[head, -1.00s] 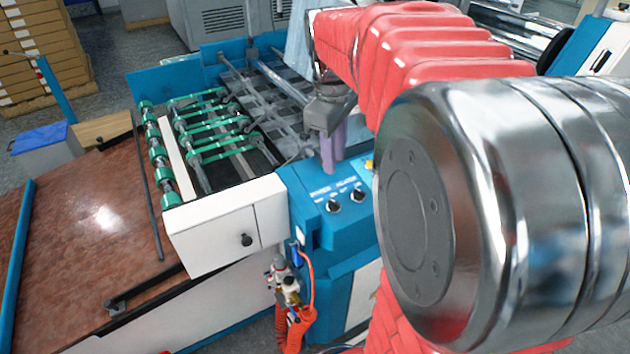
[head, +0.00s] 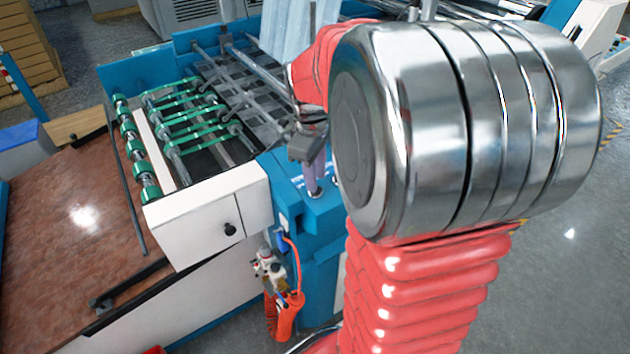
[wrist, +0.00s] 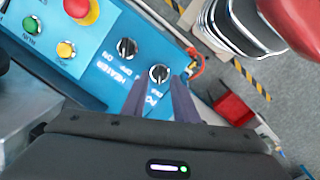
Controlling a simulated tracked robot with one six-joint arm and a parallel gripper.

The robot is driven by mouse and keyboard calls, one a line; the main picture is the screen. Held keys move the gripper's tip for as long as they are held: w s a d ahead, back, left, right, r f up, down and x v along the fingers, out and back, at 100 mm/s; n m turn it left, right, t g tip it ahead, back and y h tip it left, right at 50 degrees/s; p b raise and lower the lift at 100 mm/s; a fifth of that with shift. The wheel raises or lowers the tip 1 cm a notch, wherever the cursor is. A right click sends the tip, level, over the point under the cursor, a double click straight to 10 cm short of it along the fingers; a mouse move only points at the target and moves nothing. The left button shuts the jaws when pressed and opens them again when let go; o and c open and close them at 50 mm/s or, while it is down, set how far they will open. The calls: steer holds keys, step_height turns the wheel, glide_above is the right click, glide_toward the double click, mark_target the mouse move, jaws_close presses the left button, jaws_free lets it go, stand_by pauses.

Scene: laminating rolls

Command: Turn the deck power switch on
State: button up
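The deck power switch (wrist: 158,73) is a round black knob with a pale pointer, on the blue control panel (wrist: 100,80). Its label, partly hidden, begins "PO", with ON and OFF marks beside it. My gripper (wrist: 159,80) is open, its two purple-grey fingers apart on either side of the label. The fingertips are close to the knob; I cannot tell if they touch it. In the head view my gripper (head: 316,188) points down at the panel and largely covers the knob. A similar HEATER knob (wrist: 126,47) sits beside it.
The panel also carries a yellow button (wrist: 66,49), a green button (wrist: 31,25) and a red emergency stop (wrist: 82,10). A white box (head: 205,215) with a black knob stands left of the panel in the head view. Orange coiled hose (head: 283,312) hangs below.

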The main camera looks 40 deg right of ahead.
steer(key=shift+d+f, duration=0.1)
steer(key=shift+f, duration=1.15)
steer(key=shift+c, duration=0.4)
steer(key=c, duration=0.6)
jaws_close()
